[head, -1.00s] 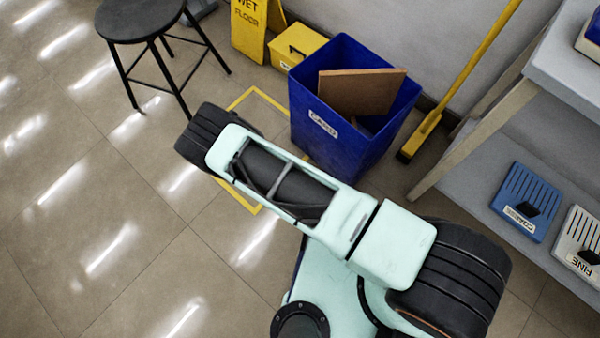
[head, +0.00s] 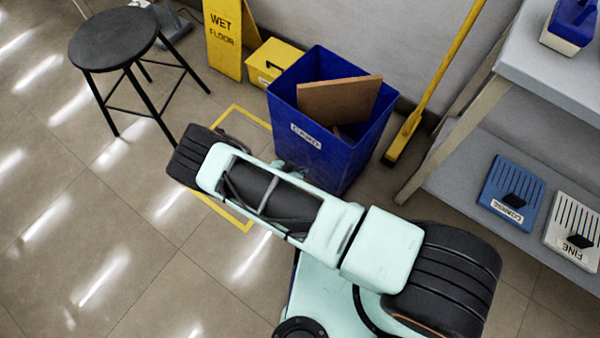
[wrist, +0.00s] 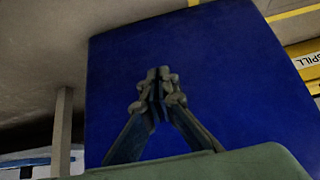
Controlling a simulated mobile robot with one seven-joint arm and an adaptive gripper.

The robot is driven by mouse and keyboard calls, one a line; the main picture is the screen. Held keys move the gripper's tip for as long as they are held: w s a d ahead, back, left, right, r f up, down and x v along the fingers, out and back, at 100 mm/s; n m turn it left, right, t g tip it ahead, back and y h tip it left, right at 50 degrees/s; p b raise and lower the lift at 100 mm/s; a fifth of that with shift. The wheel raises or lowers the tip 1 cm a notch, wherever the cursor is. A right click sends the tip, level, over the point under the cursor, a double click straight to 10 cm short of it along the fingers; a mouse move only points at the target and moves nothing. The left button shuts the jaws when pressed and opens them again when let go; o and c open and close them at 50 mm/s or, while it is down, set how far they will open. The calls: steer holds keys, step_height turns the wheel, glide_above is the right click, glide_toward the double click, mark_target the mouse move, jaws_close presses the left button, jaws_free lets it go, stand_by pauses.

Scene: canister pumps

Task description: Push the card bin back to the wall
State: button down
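The card bin (head: 315,152) is an open blue bin with a white label, upright on the floor near the wall, with brown cardboard (head: 340,100) inside. It stands at the right of a yellow floor outline (head: 235,222); my arm hides part of the outline and the bin's lower front. In the wrist view, the bin's plain blue face (wrist: 215,75) fills the middle. My gripper (wrist: 158,75) has its fingertips together, empty, before that face. I cannot tell whether they touch it. In the head view only a bit of the gripper shows beside the bin's lower front, behind my arm.
A yellow box (head: 273,63) and wet floor sign (head: 224,40) stand left of the bin. A yellow-handled broom (head: 436,75) leans at its right, near a grey shelf unit (head: 540,70). A black stool (head: 115,40) stands left. Open floor lies at lower left.

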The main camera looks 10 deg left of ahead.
mark_target(310, 162)
steer(key=shift+w+d, duration=0.3)
steer(key=shift+w, duration=0.35)
steer(key=shift+w+d, duration=0.35)
steer(key=shift+w, duration=0.25)
steer(key=shift+w+d, duration=0.3)
steer(key=shift+w, duration=0.35)
steer(key=shift+w+r, duration=0.1)
steer(key=shift+w+d, duration=0.4)
steer(key=shift+w, duration=0.3)
steer(key=shift+w+d, duration=0.35)
steer(key=shift+w, duration=0.4)
steer(key=shift+w+d, duration=0.4)
steer(key=shift+w, duration=0.3)
steer(key=shift+w+d, duration=0.35)
steer(key=shift+w, duration=0.4)
steer(key=shift+w+d, duration=0.4)
steer(key=shift+w, duration=0.35)
steer(key=shift+w+d, duration=0.35)
steer(key=shift+w, duration=0.4)
steer(key=shift+w+d, duration=0.4)
steer(key=shift+w, duration=0.35)
steer(key=shift+w+d, duration=0.35)
steer(key=shift+w, duration=0.35)
steer(key=shift+w+d, duration=0.4)
steer(key=shift+w, duration=0.35)
